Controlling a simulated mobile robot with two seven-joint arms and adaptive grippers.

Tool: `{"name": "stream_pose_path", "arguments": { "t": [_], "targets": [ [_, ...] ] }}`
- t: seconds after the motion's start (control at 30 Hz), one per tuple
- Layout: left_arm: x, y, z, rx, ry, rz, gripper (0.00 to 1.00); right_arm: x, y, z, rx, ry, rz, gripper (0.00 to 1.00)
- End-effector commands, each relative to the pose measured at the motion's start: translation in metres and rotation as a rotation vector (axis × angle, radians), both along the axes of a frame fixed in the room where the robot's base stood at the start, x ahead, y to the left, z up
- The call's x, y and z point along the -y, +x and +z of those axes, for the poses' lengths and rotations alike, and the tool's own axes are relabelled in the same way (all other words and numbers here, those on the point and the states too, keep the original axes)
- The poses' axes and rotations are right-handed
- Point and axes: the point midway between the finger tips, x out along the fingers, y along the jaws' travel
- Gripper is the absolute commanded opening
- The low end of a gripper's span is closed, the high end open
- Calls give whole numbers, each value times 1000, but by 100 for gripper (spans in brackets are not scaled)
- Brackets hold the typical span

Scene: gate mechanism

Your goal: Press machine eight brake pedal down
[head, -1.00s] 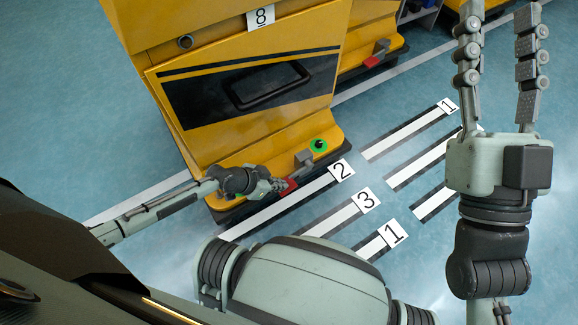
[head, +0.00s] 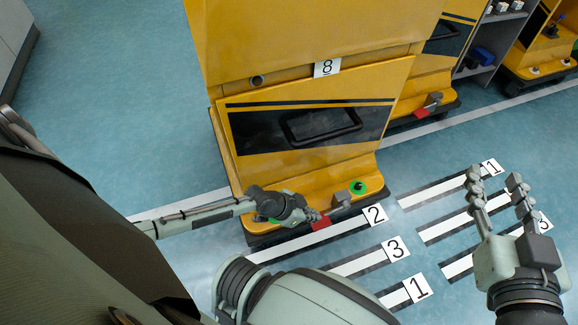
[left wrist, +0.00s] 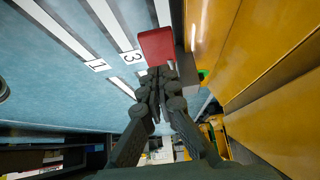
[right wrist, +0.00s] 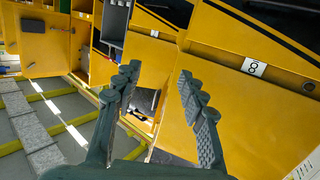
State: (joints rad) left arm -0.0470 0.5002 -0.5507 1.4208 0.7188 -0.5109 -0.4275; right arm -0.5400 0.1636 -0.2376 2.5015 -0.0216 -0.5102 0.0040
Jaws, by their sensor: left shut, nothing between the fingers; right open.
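The yellow machine (head: 305,175) with the number 8 plate (head: 327,67) stands in the middle of the head view. Its red brake pedal (head: 321,223) sits low on the front base, beside a grey block on the base. My left gripper (head: 312,214) is shut and empty, with its fingertips at the pedal. In the left wrist view the red pedal (left wrist: 157,46) lies just beyond the closed fingertips (left wrist: 158,72); I cannot tell whether they touch. My right gripper (head: 494,178) is open and empty, over the floor to the right; its spread fingers show in the right wrist view (right wrist: 157,85).
Another yellow machine with a red pedal (head: 419,112) stands behind to the right, near a grey shelf (head: 490,45). Numbered white floor strips (head: 415,192) lie on open blue floor.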

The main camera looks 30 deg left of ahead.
Motion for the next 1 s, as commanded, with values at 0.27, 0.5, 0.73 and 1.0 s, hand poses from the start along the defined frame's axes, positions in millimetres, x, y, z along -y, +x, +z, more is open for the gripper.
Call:
{"name": "stream_pose_path", "arguments": {
  "t": [0.27, 0.5, 0.73, 1.0],
  "targets": [
    [-17, -22, 31, 0, 2, -1, 0, 38, -13, -55, -277, -122, -67, 41],
    [-32, -42, 57, 0, 1, -1, 0, 71, -37, -93, -493, -204, -126, 41],
    [-41, -53, 71, 0, 1, 1, 0, 90, -55, -111, -613, -244, -159, 41],
    [-42, -55, 74, 1, -1, 0, 0, 94, -59, -115, -639, -253, -167, 41]
  ]
}}
